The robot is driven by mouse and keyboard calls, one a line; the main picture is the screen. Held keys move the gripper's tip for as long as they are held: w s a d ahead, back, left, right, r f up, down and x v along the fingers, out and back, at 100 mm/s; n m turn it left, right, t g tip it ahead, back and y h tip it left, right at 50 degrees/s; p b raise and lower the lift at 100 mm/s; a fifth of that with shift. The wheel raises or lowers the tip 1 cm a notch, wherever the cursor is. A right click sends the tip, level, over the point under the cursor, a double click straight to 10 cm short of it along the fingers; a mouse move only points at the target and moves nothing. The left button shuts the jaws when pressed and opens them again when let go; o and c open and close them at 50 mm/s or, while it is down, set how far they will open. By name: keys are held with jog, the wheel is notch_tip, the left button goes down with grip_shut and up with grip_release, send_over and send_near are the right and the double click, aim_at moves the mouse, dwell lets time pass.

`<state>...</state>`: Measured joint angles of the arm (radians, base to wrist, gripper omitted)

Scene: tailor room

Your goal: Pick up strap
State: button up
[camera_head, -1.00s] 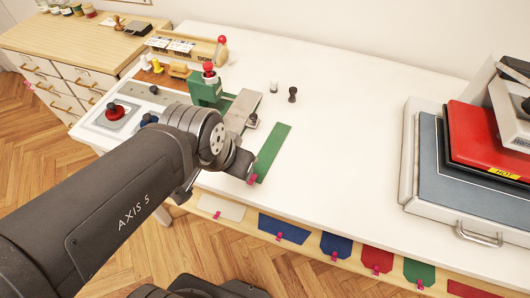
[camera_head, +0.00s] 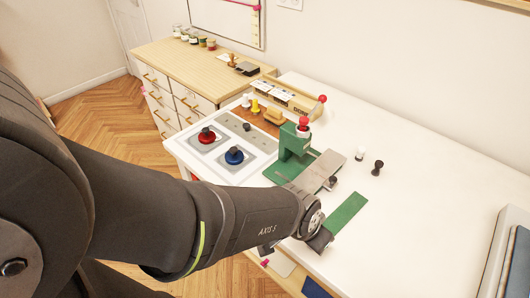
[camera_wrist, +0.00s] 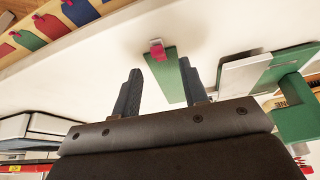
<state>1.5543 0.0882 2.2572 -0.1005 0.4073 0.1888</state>
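The strap is a flat green strip (camera_head: 347,213) lying on the white table, right of the green press. My gripper (camera_head: 322,240) is at its near end, and my wrist hides that end in the head view. In the wrist view, the strap (camera_wrist: 168,78) runs between the two dark, spread fingers (camera_wrist: 161,68), which are open. A pink and grey tab (camera_wrist: 157,47) shows at one end of the strap. I cannot tell whether the fingers touch the strap or how high they are above the table.
The green press (camera_head: 292,150) with its grey plate (camera_head: 318,172) stands close left of the strap. Small dark (camera_head: 377,167) and white (camera_head: 360,153) pieces stand behind it. The table right of the strap is mostly clear.

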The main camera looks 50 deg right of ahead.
jog(key=shift+x, duration=1.6)
jog(key=shift+c, duration=0.4)
grip_shut()
